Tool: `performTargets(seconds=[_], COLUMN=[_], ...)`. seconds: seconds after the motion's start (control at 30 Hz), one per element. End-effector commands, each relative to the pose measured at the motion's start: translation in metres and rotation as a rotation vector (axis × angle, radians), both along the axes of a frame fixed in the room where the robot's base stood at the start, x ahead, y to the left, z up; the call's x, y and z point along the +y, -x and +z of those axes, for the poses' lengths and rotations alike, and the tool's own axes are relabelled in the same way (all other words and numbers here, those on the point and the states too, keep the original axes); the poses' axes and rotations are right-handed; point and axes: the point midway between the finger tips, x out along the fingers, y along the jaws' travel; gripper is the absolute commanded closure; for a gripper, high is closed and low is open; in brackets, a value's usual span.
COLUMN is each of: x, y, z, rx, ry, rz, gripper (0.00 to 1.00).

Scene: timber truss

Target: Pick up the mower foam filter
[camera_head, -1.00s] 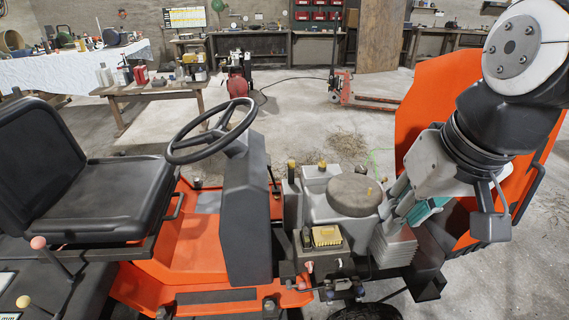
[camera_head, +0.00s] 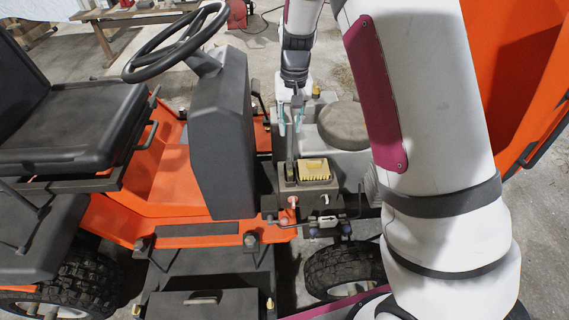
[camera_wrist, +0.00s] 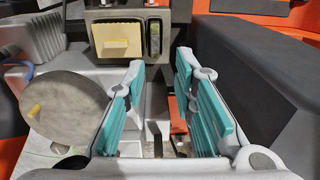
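The mower foam filter looks to be the yellow ribbed block (camera_head: 315,168) in a dark open housing (camera_head: 304,190) on the orange mower's engine. In the wrist view the yellow block (camera_wrist: 117,40) sits upper left of centre, beyond the fingers, in its housing (camera_wrist: 170,16). My gripper (camera_head: 290,124) is above the engine, behind the filter in the head view. In the wrist view my gripper (camera_wrist: 165,95) has its teal finger pads spread apart with nothing between them. It does not touch the filter.
The dashboard column (camera_head: 228,135) with the steering wheel (camera_head: 175,42) stands just left of the filter. A round grey-brown cover (camera_head: 343,125) is beside my gripper. The raised orange hood (camera_head: 520,65) is at the right. Hoses and fittings (camera_head: 325,225) run below the housing.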

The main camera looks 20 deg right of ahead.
Motion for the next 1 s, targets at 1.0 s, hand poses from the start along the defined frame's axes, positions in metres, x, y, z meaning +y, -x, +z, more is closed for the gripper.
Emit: performTargets(seconds=[1.0], x=[-0.003], y=[-0.022], z=[-0.142], rx=[0.028], ry=[0.034], rz=[-0.003], gripper=[0.75])
